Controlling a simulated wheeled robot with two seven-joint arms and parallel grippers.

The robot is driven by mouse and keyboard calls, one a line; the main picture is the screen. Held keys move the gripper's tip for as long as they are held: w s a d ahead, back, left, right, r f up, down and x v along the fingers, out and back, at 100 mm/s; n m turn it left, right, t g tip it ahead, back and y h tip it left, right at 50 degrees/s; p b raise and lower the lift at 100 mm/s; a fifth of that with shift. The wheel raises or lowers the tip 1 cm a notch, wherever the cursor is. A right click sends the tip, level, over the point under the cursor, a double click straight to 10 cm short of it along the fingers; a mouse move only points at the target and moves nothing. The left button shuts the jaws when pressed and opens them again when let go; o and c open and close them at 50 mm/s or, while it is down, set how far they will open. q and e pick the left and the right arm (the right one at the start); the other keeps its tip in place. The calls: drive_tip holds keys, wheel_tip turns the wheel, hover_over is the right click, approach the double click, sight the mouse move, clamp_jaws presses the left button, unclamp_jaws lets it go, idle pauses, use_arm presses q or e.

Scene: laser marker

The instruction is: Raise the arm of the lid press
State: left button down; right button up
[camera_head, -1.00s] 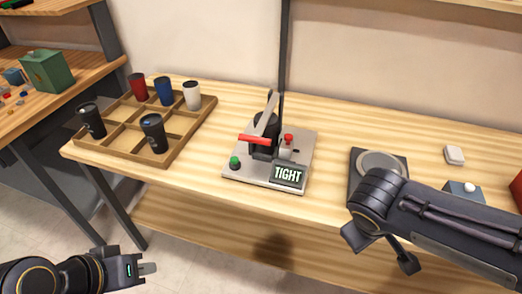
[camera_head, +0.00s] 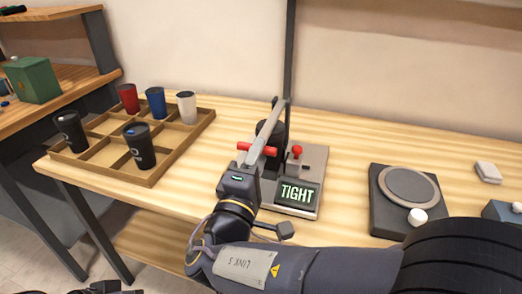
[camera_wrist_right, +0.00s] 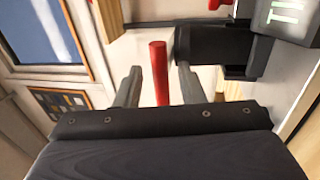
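The lid press (camera_head: 314,160) stands on the bench with its grey arm (camera_head: 270,126) sloping down toward the front. A red crossbar handle (camera_head: 257,149) is at the arm's front end. The display (camera_head: 297,193) reads TIGHT. A dark cylindrical part stands behind the arm, partly hidden. My right gripper (camera_head: 252,164) is at the handle. In the right wrist view the red handle (camera_wrist_right: 160,72) lies between the open fingers, with a gap on each side. Only a dark bit of my left arm's end shows at the bottom left edge; its fingers are hidden.
A wooden divided tray (camera_head: 180,160) holds several cups to the left of the press. A round-plated dark device (camera_head: 408,188) with a white knob stands to the right. A white block (camera_head: 488,172) lies further right. A dark post rises behind the press.

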drive_tip(key=shift+x, duration=1.2)
drive_tip(key=shift+c, duration=0.3)
clamp_jaws()
